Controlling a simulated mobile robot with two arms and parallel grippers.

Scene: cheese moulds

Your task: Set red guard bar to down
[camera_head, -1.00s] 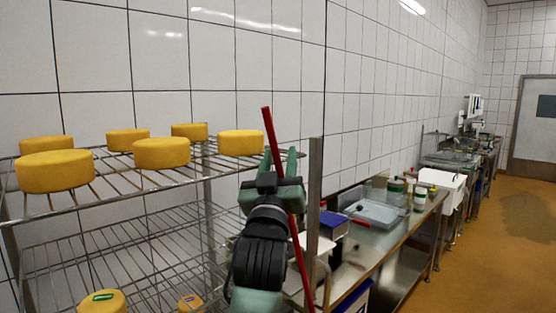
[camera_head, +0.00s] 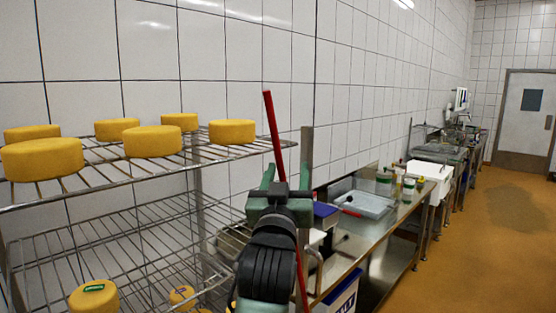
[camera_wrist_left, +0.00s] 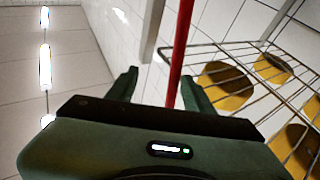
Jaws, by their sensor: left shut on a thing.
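The red guard bar (camera_head: 272,122) is a long thin rod at the right end of the wire rack, close to upright, its top leaning slightly left. My left gripper (camera_head: 281,176) is shut on the red guard bar partway along it. The gripper and wrist hide part of the bar in the head view, and its lower end runs out of the picture. In the left wrist view the bar (camera_wrist_left: 181,35) passes between the fingers of the left gripper (camera_wrist_left: 158,82). My right gripper is not in view.
The wire rack (camera_head: 120,182) on the left holds several yellow cheeses (camera_head: 152,141). A metal post (camera_head: 306,155) stands just right of the bar. A steel counter (camera_head: 375,239) with a grey tray (camera_head: 364,204) runs along the wall. The brown floor (camera_head: 470,240) on the right is clear.

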